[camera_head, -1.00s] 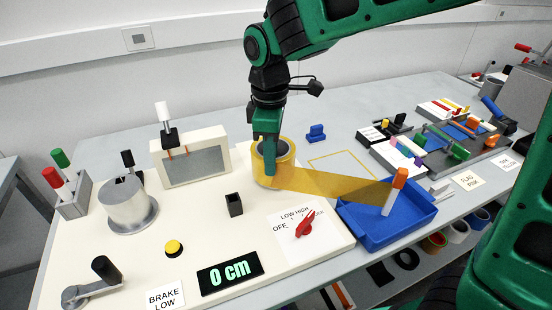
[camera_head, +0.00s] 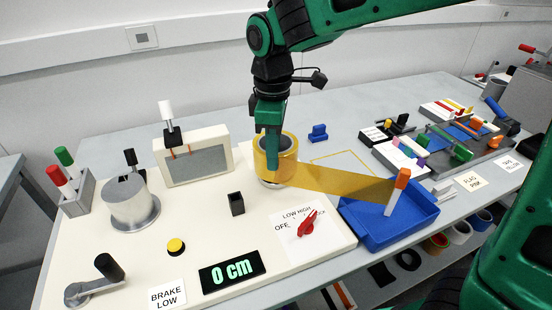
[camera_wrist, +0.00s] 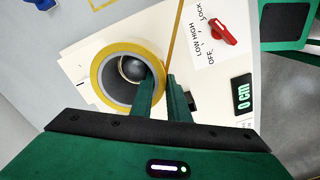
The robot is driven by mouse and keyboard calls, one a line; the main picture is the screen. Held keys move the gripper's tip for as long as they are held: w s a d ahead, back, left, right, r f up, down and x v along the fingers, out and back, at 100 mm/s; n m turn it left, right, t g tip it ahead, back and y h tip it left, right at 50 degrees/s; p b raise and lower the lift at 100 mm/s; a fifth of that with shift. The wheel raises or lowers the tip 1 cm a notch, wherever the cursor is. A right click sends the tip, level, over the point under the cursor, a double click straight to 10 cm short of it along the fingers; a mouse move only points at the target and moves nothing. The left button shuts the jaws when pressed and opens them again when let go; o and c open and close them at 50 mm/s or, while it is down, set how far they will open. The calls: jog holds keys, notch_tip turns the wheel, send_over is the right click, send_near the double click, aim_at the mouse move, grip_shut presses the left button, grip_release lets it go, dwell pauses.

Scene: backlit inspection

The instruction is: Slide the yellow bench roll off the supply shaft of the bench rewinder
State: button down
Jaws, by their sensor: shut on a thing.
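The yellow bench roll (camera_head: 287,160) is at the back right of the cream rewinder bed (camera_head: 130,255). My gripper (camera_head: 270,168) reaches down from above and is shut on the roll's wall. In the wrist view, one finger of my gripper (camera_wrist: 161,88) is inside the ring of the yellow roll (camera_wrist: 103,92) and the other outside. The roll's grey core surrounds a dark rounded shaft end (camera_wrist: 131,68). In the head view the roll is slightly raised, and a grey base (camera_head: 268,184) shows under it. A yellow web runs from the roll to an orange-topped white stick.
The orange-topped stick (camera_head: 397,185) stands tilted at the blue tray (camera_head: 365,238). A red selector knob (camera_head: 307,222) sits in front of the roll; a silver drum (camera_head: 130,208) and framed panel (camera_head: 193,166) stand left. A small blue block (camera_head: 318,133) lies behind right.

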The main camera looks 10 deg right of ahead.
jog(key=shift+r, duration=3.1)
